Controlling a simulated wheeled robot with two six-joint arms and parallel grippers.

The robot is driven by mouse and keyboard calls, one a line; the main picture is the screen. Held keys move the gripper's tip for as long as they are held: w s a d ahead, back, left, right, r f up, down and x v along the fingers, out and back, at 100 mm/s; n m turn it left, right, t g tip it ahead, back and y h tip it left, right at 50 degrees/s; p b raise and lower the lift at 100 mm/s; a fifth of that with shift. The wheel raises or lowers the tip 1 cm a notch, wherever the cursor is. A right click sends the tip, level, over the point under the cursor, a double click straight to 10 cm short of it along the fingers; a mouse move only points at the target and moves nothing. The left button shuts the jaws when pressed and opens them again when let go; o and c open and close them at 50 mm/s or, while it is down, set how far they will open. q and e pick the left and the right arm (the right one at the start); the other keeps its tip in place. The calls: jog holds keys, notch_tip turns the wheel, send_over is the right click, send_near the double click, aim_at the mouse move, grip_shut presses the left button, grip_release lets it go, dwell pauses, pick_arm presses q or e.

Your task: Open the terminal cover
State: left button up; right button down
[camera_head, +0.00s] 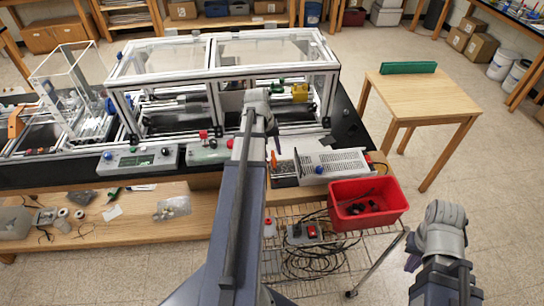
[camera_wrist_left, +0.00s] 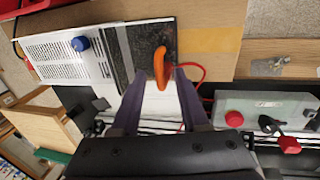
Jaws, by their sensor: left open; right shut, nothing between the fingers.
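A white power supply box (camera_head: 340,162) with slotted vents and a blue knob (camera_head: 319,170) lies on the bench right of my left arm. It also shows in the left wrist view (camera_wrist_left: 65,58). At its end is a dark speckled panel (camera_wrist_left: 149,38) with an orange tab (camera_wrist_left: 160,68); I cannot tell whether this panel is the terminal cover or how it is hinged. My left gripper (camera_wrist_left: 155,82) is open, its fingers on either side of the tab's lower end; contact is unclear. It is partly hidden by its arm in the head view. My right gripper (camera_head: 412,262) is shut and empty at lower right.
A control box with a red button (camera_wrist_left: 235,118) stands beside the power supply. A glazed extrusion frame (camera_head: 220,62) stands behind it. A red bin (camera_head: 366,216) is in front. A wooden table (camera_head: 425,97) with a green block is at right, with open floor around it.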

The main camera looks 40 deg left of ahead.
pick_arm(q)
jog(key=shift+f, duration=0.1)
jog(key=shift+c, duration=0.3)
grip_shut()
dwell(1.1)
